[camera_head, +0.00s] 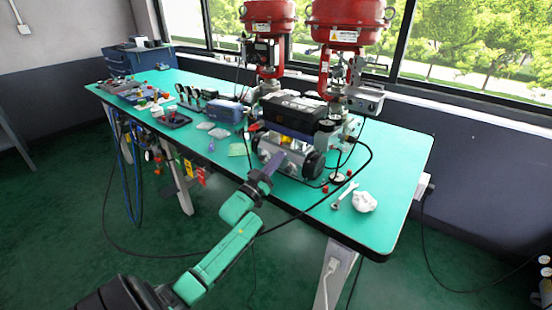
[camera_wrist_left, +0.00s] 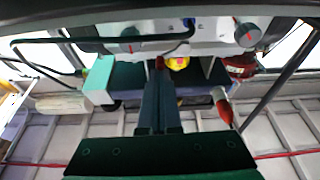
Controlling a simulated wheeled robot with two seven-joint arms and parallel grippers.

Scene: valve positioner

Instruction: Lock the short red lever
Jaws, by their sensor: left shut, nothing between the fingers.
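My left gripper (camera_head: 272,169) reaches in over the table's front edge, its fingertips at the front of the grey valve positioner (camera_head: 290,153). In the left wrist view my fingers (camera_wrist_left: 160,68) are together and empty. Just past their tips is a small red piece, which may be the short red lever (camera_wrist_left: 159,62); I cannot tell whether they touch it. In the head view the gripper hides this spot. My right gripper is in neither view.
Red actuators (camera_head: 345,22) stand behind the positioner. A wrench (camera_head: 344,195) and a crumpled white cloth (camera_head: 364,202) lie on the green table (camera_head: 400,160) to the right. Tools and small parts crowd its left side. A black cable (camera_head: 371,155) loops right of the positioner.

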